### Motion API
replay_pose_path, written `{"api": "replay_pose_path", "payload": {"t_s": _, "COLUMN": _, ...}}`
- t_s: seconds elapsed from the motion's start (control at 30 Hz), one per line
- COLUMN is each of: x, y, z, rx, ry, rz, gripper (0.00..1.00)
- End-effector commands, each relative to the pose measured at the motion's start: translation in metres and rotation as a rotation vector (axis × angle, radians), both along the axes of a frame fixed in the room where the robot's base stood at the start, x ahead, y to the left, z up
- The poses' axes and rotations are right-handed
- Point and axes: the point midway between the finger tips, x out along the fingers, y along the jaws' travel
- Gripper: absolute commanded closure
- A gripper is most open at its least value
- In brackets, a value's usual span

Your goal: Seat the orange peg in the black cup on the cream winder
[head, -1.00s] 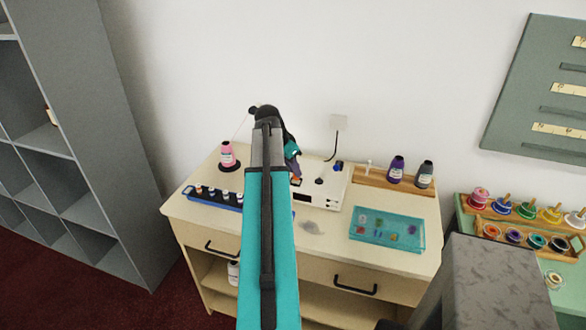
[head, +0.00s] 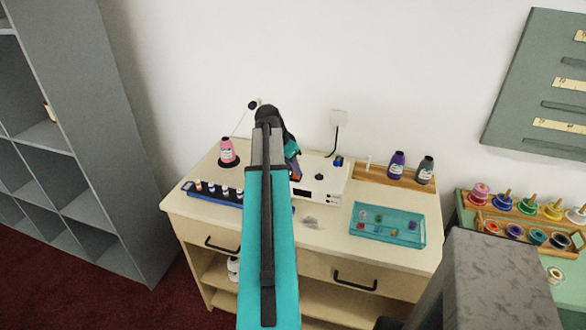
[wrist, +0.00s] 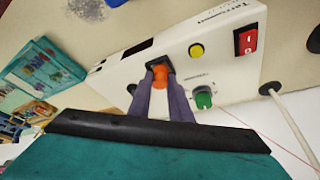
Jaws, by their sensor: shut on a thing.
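The cream winder (head: 330,184) stands on the counter behind my arm. In the wrist view its panel (wrist: 215,70) fills the middle. My gripper (wrist: 160,80) is shut on the orange peg (wrist: 160,76), held between its two purple fingers. The black cup (wrist: 157,62) shows as a dark square rim right at the peg's far end. The fingers and peg cover most of it, so I cannot tell how deep the peg sits in it. In the head view my gripper (head: 295,172) is over the winder's left part, partly hidden by my arm.
The winder's panel has a yellow button (wrist: 196,50), a green knob (wrist: 203,98) and a red switch (wrist: 248,40). A teal tray (head: 388,224) lies front right. Purple (head: 396,165) and grey (head: 425,170) cones stand on a wooden rack.

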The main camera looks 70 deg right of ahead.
Motion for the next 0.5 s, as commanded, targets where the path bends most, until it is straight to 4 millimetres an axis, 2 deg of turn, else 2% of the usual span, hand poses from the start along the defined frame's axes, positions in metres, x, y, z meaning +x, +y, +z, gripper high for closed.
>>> {"api": "replay_pose_path", "payload": {"t_s": 0.17, "x": 0.0, "y": 0.0001, "z": 0.0, "rx": 0.0, "ry": 0.0, "rz": 0.0, "gripper": 1.0}}
{"api": "replay_pose_path", "payload": {"t_s": 0.2, "x": 0.0001, "y": 0.0, "z": 0.0, "rx": 0.0, "ry": 0.0, "rz": 0.0, "gripper": 0.75}}
{"api": "replay_pose_path", "payload": {"t_s": 0.3, "x": 0.0001, "y": 0.0, "z": 0.0, "rx": 0.0, "ry": 0.0, "rz": 0.0, "gripper": 0.6}}
{"api": "replay_pose_path", "payload": {"t_s": 0.5, "x": 0.0002, "y": 0.0001, "z": 0.0, "rx": 0.0, "ry": 0.0, "rz": 0.0, "gripper": 0.6}}
